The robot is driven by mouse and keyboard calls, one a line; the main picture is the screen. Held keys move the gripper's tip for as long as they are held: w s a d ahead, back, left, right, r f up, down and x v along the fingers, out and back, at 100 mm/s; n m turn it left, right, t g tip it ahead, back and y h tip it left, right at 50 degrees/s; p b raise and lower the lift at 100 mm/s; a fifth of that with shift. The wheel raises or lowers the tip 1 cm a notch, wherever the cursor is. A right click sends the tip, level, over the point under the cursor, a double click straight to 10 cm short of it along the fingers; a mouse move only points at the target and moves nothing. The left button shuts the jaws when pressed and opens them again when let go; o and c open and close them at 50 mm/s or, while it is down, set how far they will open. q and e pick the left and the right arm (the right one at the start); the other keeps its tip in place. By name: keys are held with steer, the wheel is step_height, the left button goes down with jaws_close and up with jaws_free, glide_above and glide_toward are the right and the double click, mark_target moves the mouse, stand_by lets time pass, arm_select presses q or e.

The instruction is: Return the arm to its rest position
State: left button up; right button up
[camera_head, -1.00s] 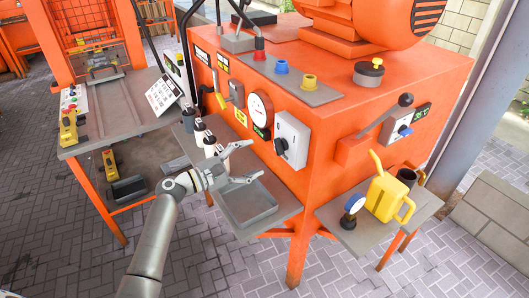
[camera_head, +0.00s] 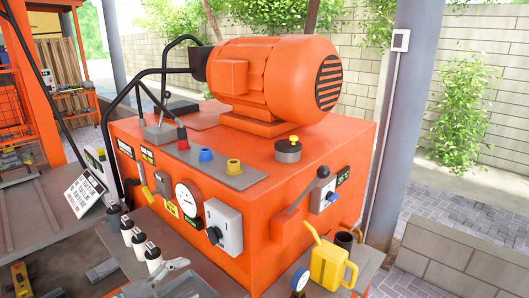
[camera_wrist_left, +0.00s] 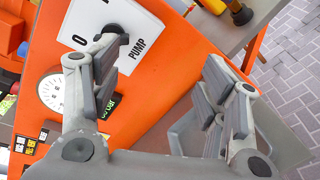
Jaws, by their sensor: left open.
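My left gripper (camera_head: 184,272) shows at the bottom edge of the head view, partly cut off, in front of the orange machine (camera_head: 270,235). It is open, and nothing is between its fingers. In the left wrist view the gripper (camera_wrist_left: 162,70) has its two fingers spread wide, over the machine's orange front. The white PUMP switch box (camera_wrist_left: 105,30) with its dark knob shows behind the left finger there. The same switch box (camera_head: 228,222) is on the machine front in the head view. My right gripper is in neither view.
Several white bottles (camera_head: 139,244) stand close to the left gripper. A yellow watering can (camera_head: 329,264) and a blue-faced gauge (camera_head: 299,281) are on the side shelf. A pillar (camera_head: 395,130) stands behind at the right.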

arm_select(q)
steer(key=s+d+f+m+g+y, duration=0.2)
steer(key=s+d+f+m+g, duration=0.15)
steer(key=s+f+m, duration=0.35)
steer(key=s+d+f+m+g+y, duration=0.3)
steer(key=s+d+f, duration=0.15)
steer(key=s, duration=0.55)
steer(key=s+a+m+g+y, duration=0.1)
steer(key=s+a+m+y, duration=0.15)
steer(key=s, duration=0.45)
steer(key=s+a+m+g+y, duration=0.1)
steer(key=s+a+m+y, duration=0.2)
steer(key=s, duration=0.4)
step_height(320, 180, down, 26)
steer(key=d+m+g, duration=0.1)
steer(key=m+g, duration=0.1)
steer(key=s+a+f, duration=0.3)
steer(key=s+f, duration=1.3)
steer(key=s, duration=0.2)
steer(key=shift+f+g, duration=0.35)
steer(key=shift+y, duration=0.25)
